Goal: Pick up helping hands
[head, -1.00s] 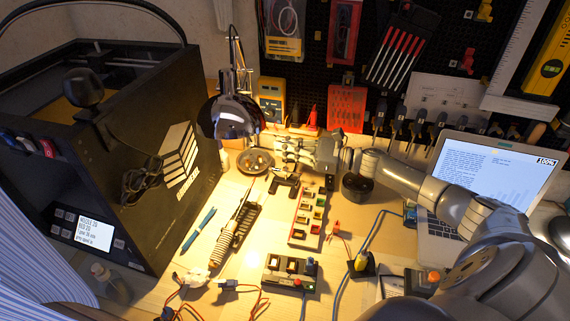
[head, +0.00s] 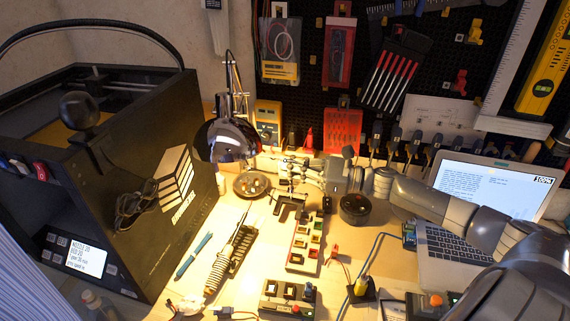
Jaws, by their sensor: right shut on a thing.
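My right gripper (head: 283,167) reaches in from the right, under the lamp at the back of the bench. It is shut on the helping hands (head: 289,202), a small dark stand with a forked base just below the fingers. The gripper covers its upper part, and I cannot tell whether the base is clear of the bench. My left gripper is not in view.
A chrome desk lamp (head: 233,139) and a round dish (head: 251,185) stand close to the left of the gripper. A laptop (head: 490,195) and a black printer (head: 130,190) flank the bench.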

